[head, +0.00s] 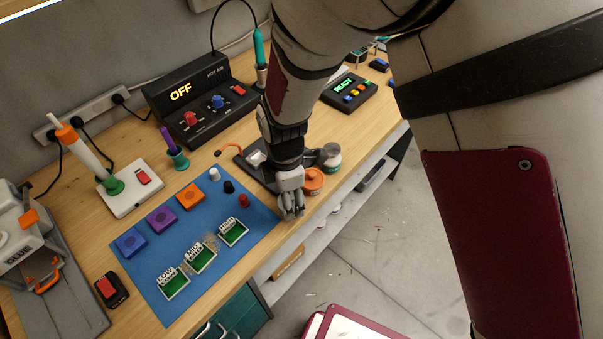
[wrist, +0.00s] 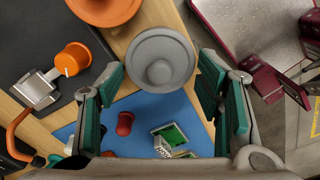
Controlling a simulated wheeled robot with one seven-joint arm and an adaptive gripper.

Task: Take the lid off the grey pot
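In the wrist view a round grey lid (wrist: 160,62) with a raised knob at its centre lies between the fingertips, seen from above. It hides the body of the grey pot beneath it. My gripper (wrist: 161,68) is open, with one teal-padded finger on each side of the lid. A narrow gap seems to show on both sides; contact cannot be told for certain. In the head view my gripper (head: 291,207) is low over the bench's front edge, right of the blue mat, and hides the grey pot there.
An orange-lidded pot (head: 314,180) stands close beside my gripper; it also shows in the wrist view (wrist: 104,6). A greyish-lidded jar (head: 331,156) stands beyond it. The blue mat (head: 160,262) holds colored blocks, caps and green boards. A dark tray (wrist: 40,35) lies beside the pots.

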